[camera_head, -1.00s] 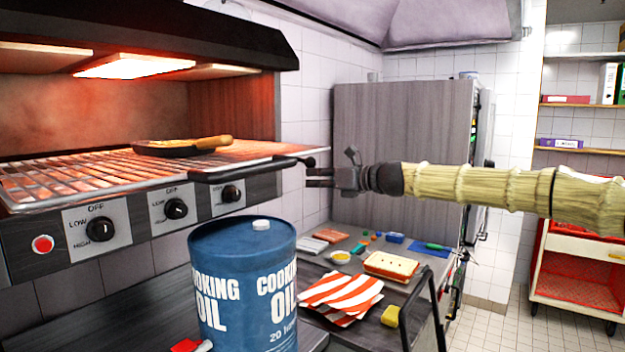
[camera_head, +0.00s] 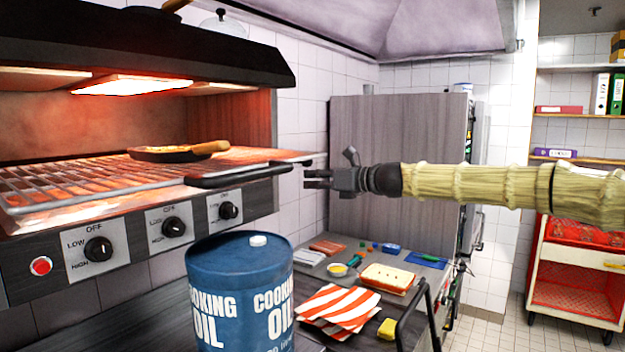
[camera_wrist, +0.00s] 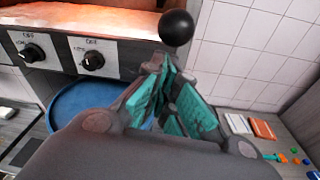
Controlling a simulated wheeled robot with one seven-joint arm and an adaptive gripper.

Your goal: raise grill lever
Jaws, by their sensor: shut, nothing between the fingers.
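The grill's lever is a dark bar (camera_head: 250,176) along the right front edge of the grill rack. Its round black knob also shows in the wrist view (camera_wrist: 176,28), just beyond my fingers. My gripper (camera_head: 307,179) is level, pointing left, close to the lever's right end and slightly below it in the head view. Its teal-padded fingers (camera_wrist: 172,95) are shut with nothing between them. I cannot tell whether they touch the knob.
A blue cooking oil drum (camera_head: 240,285) stands below the grill front. Control knobs (camera_head: 98,249) line the panel under the rack. A counter at the right holds a striped cloth (camera_head: 338,308), a sandwich (camera_head: 388,278) and small items. A tall grey cabinet (camera_head: 400,130) stands behind my gripper.

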